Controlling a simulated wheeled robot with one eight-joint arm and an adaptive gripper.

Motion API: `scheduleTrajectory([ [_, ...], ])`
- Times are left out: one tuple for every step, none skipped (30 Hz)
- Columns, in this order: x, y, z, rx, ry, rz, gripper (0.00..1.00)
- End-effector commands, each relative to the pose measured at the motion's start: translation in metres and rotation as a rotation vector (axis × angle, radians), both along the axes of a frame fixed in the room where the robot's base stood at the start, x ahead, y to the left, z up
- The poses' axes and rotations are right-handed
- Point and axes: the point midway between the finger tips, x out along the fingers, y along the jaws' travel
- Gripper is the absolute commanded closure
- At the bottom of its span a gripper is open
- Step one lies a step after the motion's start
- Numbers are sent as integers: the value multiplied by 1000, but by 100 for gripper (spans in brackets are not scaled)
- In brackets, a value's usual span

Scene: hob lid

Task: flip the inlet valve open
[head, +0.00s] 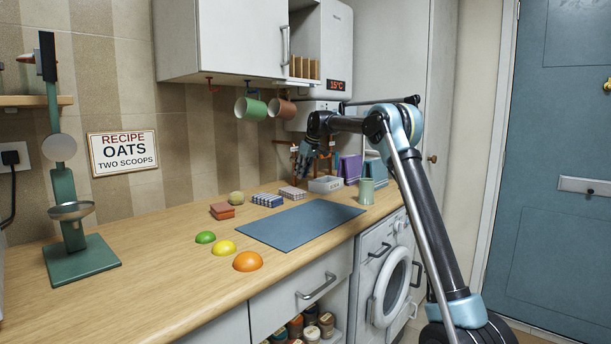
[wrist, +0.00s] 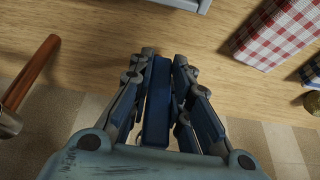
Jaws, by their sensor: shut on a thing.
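My gripper (head: 307,160) is at the back of the worktop, below the white water heater (head: 335,45), beside thin copper pipes (head: 280,142). In the wrist view my gripper (wrist: 160,65) has its fingers closed on either side of a long blue bar (wrist: 157,100), which looks like the inlet valve's lever. The valve's body is hidden behind my gripper, so I cannot tell the lever's position. A copper pipe (wrist: 32,75) with a metal end stands to the left of the fingers in the wrist view. The heater's display reads 15°C.
Two mugs, green (head: 250,108) and brown (head: 282,108), hang under the cabinet, left of my gripper. A grey caddy (head: 325,185), checked packs (head: 267,200) and a green cup (head: 366,191) stand below. The blue-grey mat (head: 300,223) is clear.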

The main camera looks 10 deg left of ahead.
Motion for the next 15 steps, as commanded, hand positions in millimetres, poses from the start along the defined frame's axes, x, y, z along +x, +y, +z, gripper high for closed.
scheduleTrajectory([
  [1,0,1,1,-1,-1,100],
  [1,0,1,1,-1,-1,100],
  [0,0,1,1,-1,-1,75],
  [0,0,1,0,-1,0,69],
  [0,0,1,0,-1,0,62],
  [0,1,0,0,-1,0,62],
  [0,1,0,0,-1,0,62],
  [0,1,0,0,-2,1,62],
  [0,1,0,0,-2,1,62],
  [0,1,0,0,-2,1,62],
  [0,1,0,0,-2,1,62],
  [-1,2,0,0,-2,1,62],
  [-1,2,0,0,-2,1,62],
  [-1,2,0,0,-2,1,62],
  [-1,2,1,0,-2,1,62],
])
